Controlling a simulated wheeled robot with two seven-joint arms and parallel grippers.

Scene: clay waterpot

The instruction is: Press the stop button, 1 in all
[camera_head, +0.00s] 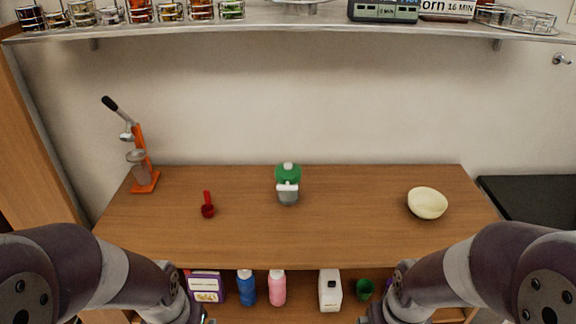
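No part that I can clearly identify as a stop button shows. A small green and grey device (288,184) with a white knob on top and a pale front part stands upright at the middle of the wooden counter, and any button on it is too small to make out. My left and right arms come in at the bottom left and bottom right corners, in front of the counter. Their wrists reach the bottom edge of the picture, and the fingers of both grippers are out of view. Nothing of mine touches the device.
An orange lever press (145,165) stands at the counter's left, with a red scoop (207,207) nearby. A cream bowl (427,203) sits at the right. The wooden counter (345,225) is otherwise clear. Bottles stand below it; a metal shelf (290,21) hangs above.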

